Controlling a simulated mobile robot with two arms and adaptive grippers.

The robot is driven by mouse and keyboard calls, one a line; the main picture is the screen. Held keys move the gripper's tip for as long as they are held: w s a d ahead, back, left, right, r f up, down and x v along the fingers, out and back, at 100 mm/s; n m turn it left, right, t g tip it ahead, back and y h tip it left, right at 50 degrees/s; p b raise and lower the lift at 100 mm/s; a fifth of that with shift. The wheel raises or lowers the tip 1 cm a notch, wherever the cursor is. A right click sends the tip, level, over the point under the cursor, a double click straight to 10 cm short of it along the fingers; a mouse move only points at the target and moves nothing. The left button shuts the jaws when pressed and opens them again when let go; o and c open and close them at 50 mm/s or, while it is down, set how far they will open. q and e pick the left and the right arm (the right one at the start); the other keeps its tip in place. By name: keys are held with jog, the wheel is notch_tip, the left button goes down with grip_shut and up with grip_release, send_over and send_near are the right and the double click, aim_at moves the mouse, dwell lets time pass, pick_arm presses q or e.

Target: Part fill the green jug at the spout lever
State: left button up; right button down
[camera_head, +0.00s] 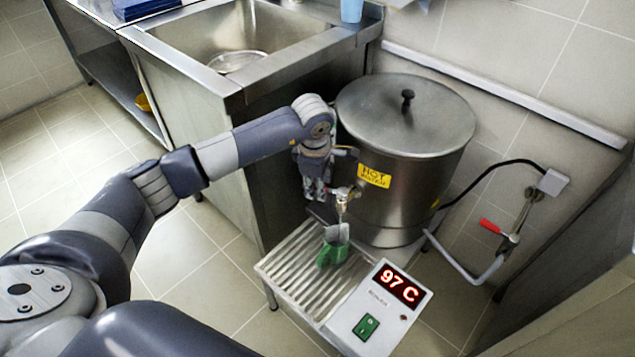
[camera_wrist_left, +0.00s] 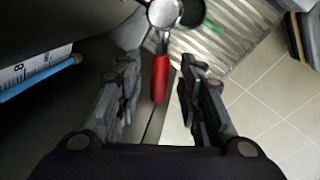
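The green jug (camera_head: 332,254) stands on the ribbed drip tray (camera_head: 290,262) below the spout (camera_head: 343,196) of the steel boiler (camera_head: 400,115). Part of the jug's green rim shows in the left wrist view (camera_wrist_left: 214,24). The spout's red lever (camera_wrist_left: 160,78) lies between the two fingers of my left gripper (camera_wrist_left: 160,65), with a gap visible on each side. My left gripper (camera_head: 318,188) is open beside the spout. A pale patch shows between spout and jug; I cannot tell whether it is water. The jug's level is not visible. My right gripper is out of view.
A control box (camera_head: 378,308) reading 97 C stands at the tray's front right. A yellow hot label (camera_head: 374,176) is on the boiler. A valve with a red handle (camera_head: 490,226) is at the right wall. The sink counter (camera_head: 240,85) stands behind my arm.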

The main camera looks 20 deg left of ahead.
pick_arm(q)
jog(key=shift+r, duration=0.1)
notch_tip(320, 180, up, 12)
jog(key=s, duration=0.2)
jog(key=shift+s+d+f, duration=0.15)
jog(key=shift+d+f, duration=0.05)
dwell(0.3)
